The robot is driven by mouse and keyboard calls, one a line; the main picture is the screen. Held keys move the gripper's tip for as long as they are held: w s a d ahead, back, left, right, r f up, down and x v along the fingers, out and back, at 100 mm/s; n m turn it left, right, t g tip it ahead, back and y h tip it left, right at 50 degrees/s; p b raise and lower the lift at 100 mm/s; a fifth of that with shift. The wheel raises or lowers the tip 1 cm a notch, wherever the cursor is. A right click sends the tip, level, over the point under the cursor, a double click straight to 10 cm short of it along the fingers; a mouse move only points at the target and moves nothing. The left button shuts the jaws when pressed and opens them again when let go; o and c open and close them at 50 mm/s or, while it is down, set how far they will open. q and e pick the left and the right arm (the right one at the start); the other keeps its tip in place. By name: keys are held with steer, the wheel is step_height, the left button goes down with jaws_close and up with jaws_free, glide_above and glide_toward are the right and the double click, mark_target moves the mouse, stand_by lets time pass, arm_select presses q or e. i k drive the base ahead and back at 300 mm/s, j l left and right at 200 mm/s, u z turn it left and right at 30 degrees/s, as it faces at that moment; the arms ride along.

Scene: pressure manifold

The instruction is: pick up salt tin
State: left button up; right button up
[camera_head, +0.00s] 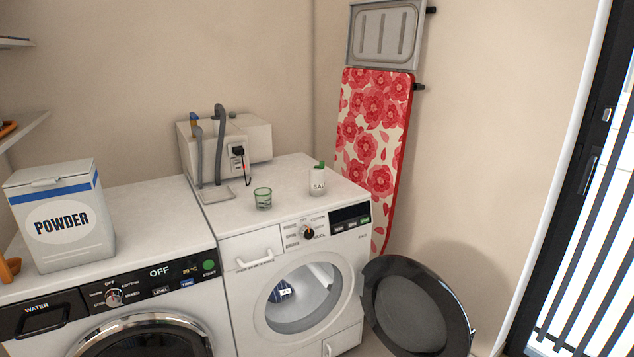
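The salt tin (317,183) is a small white cylinder with a green top and dark lettering that begins "SAL". It stands upright on top of the right-hand white washing machine (285,170), toward the right and above the control panel. Nothing touches it. Neither of my grippers shows in the head view, so I cannot tell whether they are open or shut.
A green glass (263,199) stands left of the tin. A white box with grey hoses and a plug (237,152) is behind. A POWDER box (62,222) sits on the left machine. The right machine's round door (417,308) hangs open. An ironing board (372,140) leans behind.

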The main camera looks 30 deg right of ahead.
mark_target(316, 176)
steer(key=i+j, duration=0.15)
steer(key=i, duration=0.25)
steer(key=i+j+z, duration=0.1)
steer(key=i, duration=0.35)
